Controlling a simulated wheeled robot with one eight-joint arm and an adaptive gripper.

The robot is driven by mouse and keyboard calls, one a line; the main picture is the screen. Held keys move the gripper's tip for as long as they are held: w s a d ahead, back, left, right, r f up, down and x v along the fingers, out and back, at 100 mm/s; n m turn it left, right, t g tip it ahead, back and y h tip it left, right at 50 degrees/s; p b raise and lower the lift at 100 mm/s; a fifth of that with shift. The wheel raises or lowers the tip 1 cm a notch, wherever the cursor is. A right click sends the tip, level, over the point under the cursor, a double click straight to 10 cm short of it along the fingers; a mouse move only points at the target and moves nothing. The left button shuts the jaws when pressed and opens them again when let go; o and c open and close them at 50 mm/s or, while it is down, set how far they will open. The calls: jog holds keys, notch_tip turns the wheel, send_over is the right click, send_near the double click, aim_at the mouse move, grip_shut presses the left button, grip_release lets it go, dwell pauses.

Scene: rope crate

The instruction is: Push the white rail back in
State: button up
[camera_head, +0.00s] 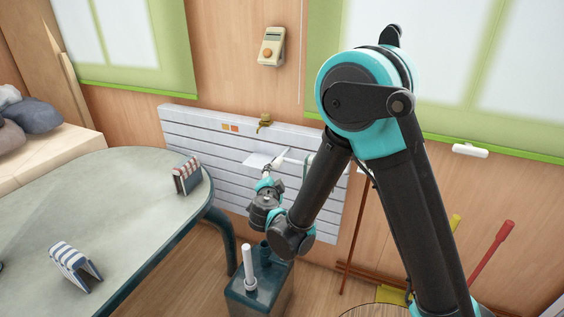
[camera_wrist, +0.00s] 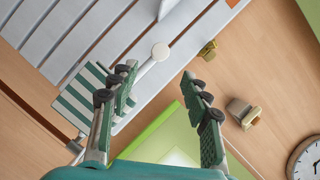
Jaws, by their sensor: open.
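The white rail (camera_wrist: 147,68) shows in the wrist view as a thin rod with a round white end knob. It stands by the white slatted wall panel (camera_head: 190,133), and my left finger hides part of it. A green-and-white striped cloth (camera_wrist: 75,107) hangs beside it, partly behind that finger. My gripper (camera_wrist: 158,76) is open and empty, with the knob beyond and between its fingertips in the picture. I cannot tell whether it touches the rail. In the head view my gripper (camera_head: 268,172) is small, in front of the panel, where the rail is hard to make out.
A brass hook (camera_head: 265,121) sits at the panel's top. A beige wall box (camera_head: 271,47) hangs above. A grey-green table (camera_head: 110,205) with striped folded items stands left. A dark box with a white post (camera_head: 249,268) stands below my arm. Red-handled and yellow-handled tools lean at right.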

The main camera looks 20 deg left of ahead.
aim_at(278, 161)
jog(key=x, duration=1.6)
grip_shut()
jog(key=shift+s, duration=0.1)
